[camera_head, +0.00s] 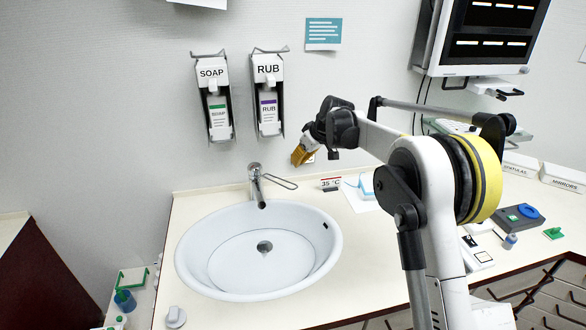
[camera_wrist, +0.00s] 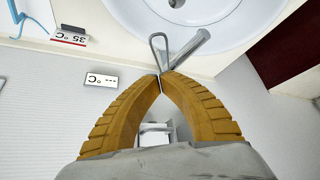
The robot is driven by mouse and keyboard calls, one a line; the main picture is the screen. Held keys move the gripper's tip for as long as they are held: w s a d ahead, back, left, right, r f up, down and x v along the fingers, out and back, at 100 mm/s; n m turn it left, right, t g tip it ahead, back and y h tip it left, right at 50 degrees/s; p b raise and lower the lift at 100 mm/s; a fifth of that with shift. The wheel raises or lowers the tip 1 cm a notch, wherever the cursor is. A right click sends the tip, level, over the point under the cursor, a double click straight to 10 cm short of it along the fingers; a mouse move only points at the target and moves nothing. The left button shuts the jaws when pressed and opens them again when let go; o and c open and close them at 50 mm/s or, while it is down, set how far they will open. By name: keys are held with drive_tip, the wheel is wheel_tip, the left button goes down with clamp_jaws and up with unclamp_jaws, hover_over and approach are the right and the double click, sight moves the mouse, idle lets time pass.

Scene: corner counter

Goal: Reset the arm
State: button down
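My gripper (camera_head: 299,157) with ribbed orange fingers hangs at the end of my raised arm, near the wall behind the counter. In the wrist view, the fingertips (camera_wrist: 161,79) meet with nothing visible between them; the gap behind the tips is empty. The tap (camera_head: 257,186) stands left of and below my gripper, at the back of the sink. Its loop lever shows just beyond the fingertips in the wrist view (camera_wrist: 159,49) and appears apart from them. The arm is bent at the elbow over the counter.
The round sink (camera_head: 258,250) is set in the counter. Soap (camera_head: 214,98) and rub (camera_head: 268,95) dispensers hang on the wall. A 35 °C sign (camera_head: 331,184) and a blue item (camera_head: 367,185) stand near my gripper. A monitor (camera_head: 480,38) hangs at upper right.

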drive_tip(key=s+d+r+m+t+h+b, duration=0.1)
drive_tip(key=s+d+r+m+b, duration=0.2)
drive_tip(key=s+d, duration=0.5)
drive_tip(key=s+d+r+m+t+h+b, duration=0.15)
drive_tip(key=s+d+b, duration=0.3)
drive_tip(key=s, duration=0.75)
drive_tip(key=s+d+f+m+b, duration=0.1)
drive_tip(key=s+d+f+b, duration=0.2)
drive_tip(key=s+f, duration=0.2)
drive_tip(key=s+d+f+m+h+b, duration=0.1)
drive_tip(key=s+f, duration=0.4)
drive_tip(key=s, duration=0.7)
drive_tip(key=s+d+f+m+h+b, duration=0.1)
drive_tip(key=s+d+f+m+b, duration=0.2)
drive_tip(key=s, duration=0.6)
wheel_tip(320, 180, down, 2)
drive_tip(key=shift+s+d+f+b, duration=0.1)
drive_tip(key=shift+s+d+b, duration=0.15)
drive_tip(key=shift+d+b, duration=0.85)
drive_tip(key=shift+t, duration=0.25)
